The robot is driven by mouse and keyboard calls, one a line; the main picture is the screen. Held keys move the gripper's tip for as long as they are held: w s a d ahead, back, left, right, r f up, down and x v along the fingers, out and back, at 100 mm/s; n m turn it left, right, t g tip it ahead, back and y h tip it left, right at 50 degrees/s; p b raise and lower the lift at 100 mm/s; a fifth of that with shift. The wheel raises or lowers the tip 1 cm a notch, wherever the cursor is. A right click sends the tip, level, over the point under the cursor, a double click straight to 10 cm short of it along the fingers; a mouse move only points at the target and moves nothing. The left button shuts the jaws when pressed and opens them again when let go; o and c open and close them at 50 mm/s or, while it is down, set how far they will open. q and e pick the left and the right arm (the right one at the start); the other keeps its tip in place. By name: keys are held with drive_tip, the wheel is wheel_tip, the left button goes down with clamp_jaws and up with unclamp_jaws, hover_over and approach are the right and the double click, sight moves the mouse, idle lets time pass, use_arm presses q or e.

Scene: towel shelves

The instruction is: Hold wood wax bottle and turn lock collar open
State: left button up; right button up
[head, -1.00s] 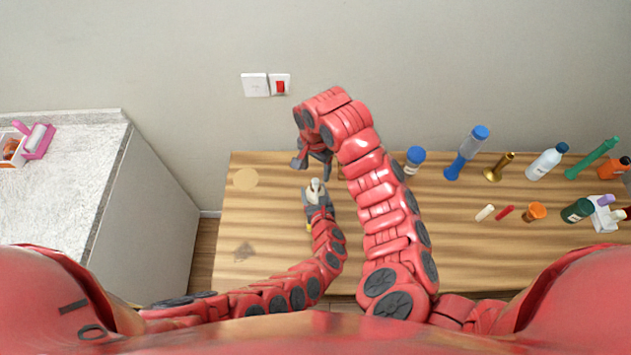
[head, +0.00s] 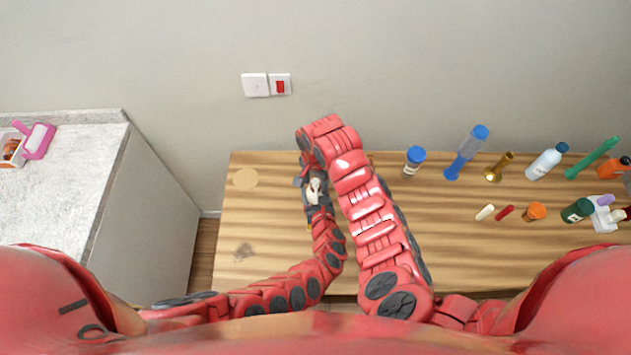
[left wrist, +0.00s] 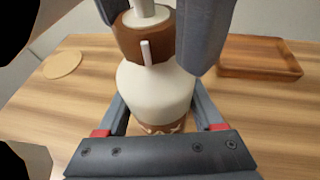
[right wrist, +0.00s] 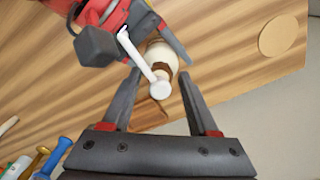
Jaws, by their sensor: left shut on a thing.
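The wood wax bottle (left wrist: 155,92) is cream with a brown lock collar (left wrist: 127,40), a small white tab on the collar and a white pump nozzle on top (right wrist: 160,90). It stands upright in the left wrist view. My left gripper (head: 318,203) is shut on the bottle's body below the collar. My right gripper (right wrist: 157,75) is open above it; in the left wrist view its two grey fingers are on either side of the collar. I cannot tell whether either finger touches the collar. The head view shows the bottle only partly between the grippers.
A brown wooden tray (left wrist: 258,72) lies beside the bottle on the striped table (head: 270,225). A pale round disc (head: 245,179) lies at the back left. A blue-capped jar (head: 413,162) and several bottles and tools stand to the right of my right arm.

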clamp_jaws()
drive_tip(key=shift+n, duration=0.4)
drive_tip(key=n, duration=0.3)
drive_tip(key=shift+n, duration=0.3)
drive_tip(key=n, duration=0.3)
drive_tip(key=shift+n, duration=0.3)
drive_tip(key=n, duration=0.7)
drive_tip(key=shift+o, duration=1.3)
unclamp_jaws()
